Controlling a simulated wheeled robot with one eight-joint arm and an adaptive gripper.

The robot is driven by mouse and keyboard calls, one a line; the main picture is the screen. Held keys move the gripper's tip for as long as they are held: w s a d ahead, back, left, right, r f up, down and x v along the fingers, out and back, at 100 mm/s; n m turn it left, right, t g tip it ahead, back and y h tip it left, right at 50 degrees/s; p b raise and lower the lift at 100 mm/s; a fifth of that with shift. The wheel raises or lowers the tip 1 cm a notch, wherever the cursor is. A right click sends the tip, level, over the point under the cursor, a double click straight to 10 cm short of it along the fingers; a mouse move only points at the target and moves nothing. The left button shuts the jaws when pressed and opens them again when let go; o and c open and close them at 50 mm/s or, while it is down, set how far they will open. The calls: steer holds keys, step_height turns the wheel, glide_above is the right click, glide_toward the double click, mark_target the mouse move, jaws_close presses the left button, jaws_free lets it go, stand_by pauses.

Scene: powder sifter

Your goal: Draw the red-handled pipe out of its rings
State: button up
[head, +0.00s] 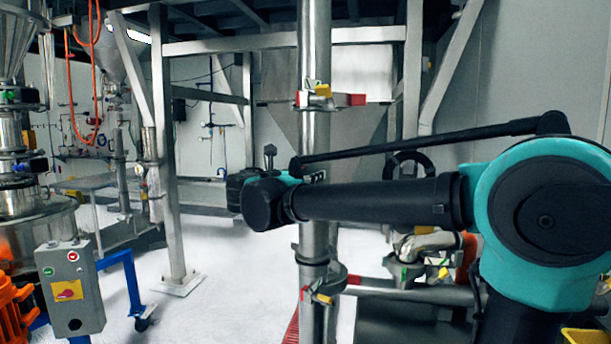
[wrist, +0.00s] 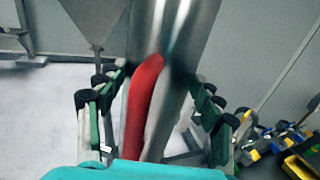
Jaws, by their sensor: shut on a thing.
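The red-handled pipe (head: 313,60) is a tall, upright steel tube in the middle of the head view. Its red handle (wrist: 142,105) shows in the wrist view, lying along the steel tube (wrist: 180,50) between my fingers. My gripper (wrist: 158,77) has a finger on each side and is shut on the pipe by its handle; exact finger contact is unclear. In the head view my forearm crosses in front of the pipe and hides most of the grip. An upper ring (head: 303,99) and a lower ring (head: 336,277) are around the pipe, each with red and yellow parts.
A steel frame post (head: 172,160) stands left of the pipe. A grey control box (head: 72,288) and steel machinery (head: 20,190) are at far left. A black handwheel (head: 409,165) and a valve assembly (head: 425,255) are at right. White floor (head: 225,270) is open left of the pipe.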

steer(key=c, duration=0.5)
steer(key=shift+r, duration=0.1)
steer(key=shift+c, duration=0.4)
steer(key=shift+r, duration=0.1)
steer(key=shift+c, duration=0.3)
jaws_close()
steer(key=shift+s+a, duration=0.15)
steer(key=shift+s+a, duration=0.35)
steer(key=shift+s, duration=0.05)
stand_by(0.4)
steer(key=shift+s+a, duration=0.2)
steer(key=shift+s+a+f, duration=0.25)
steer(key=shift+s+a, duration=0.05)
steer(key=shift+s, duration=0.05)
stand_by(0.8)
